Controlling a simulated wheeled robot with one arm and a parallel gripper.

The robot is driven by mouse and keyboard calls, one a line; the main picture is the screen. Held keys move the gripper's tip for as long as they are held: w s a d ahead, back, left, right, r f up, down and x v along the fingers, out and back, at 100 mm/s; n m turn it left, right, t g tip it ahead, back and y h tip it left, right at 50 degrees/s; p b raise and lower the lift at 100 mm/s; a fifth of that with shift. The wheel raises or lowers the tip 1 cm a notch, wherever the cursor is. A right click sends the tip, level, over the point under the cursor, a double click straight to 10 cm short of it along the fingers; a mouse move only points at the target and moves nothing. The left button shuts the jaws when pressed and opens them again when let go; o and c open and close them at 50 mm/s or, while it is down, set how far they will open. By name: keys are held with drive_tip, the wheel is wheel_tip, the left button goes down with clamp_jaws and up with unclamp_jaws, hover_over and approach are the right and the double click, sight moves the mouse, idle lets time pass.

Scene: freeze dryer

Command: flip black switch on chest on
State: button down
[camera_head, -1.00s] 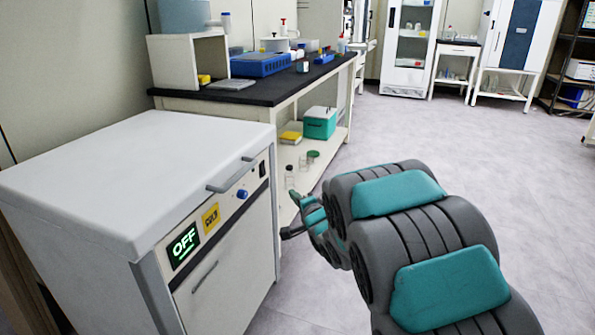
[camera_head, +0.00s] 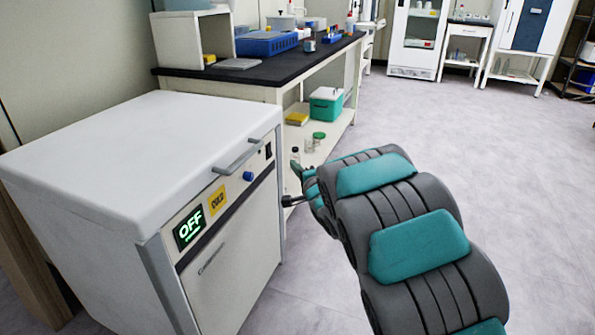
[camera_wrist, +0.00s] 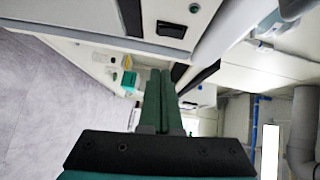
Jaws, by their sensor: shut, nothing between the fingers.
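The white chest (camera_head: 140,150) stands at the left with a control strip along its front top edge. The black switch (camera_head: 268,150) is at the strip's right end, beside a blue knob (camera_head: 248,176). A display on the strip (camera_head: 188,230) reads OFF. In the wrist view the black switch (camera_wrist: 172,29) is at the top, above and a little right of the fingertips. My gripper (camera_wrist: 155,72) is shut and empty, with its green fingers together.
A handle bar (camera_head: 240,155) juts out from the chest lid near the switch. A black-topped bench (camera_head: 270,75) with lab items stands behind the chest, with a green box (camera_head: 325,104) on its lower shelf. Grey floor at the right is clear.

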sight(272, 155)
drive_tip(key=w+a+f, duration=0.1)
drive_tip(key=w+a, duration=0.5)
drive_tip(key=shift+w, duration=0.25)
idle(0.3)
drive_tip(key=shift+a+f, duration=0.2)
drive_tip(key=shift+a, duration=0.1)
drive_tip(key=shift+r, duration=0.1)
drive_tip(key=shift+d, duration=0.1)
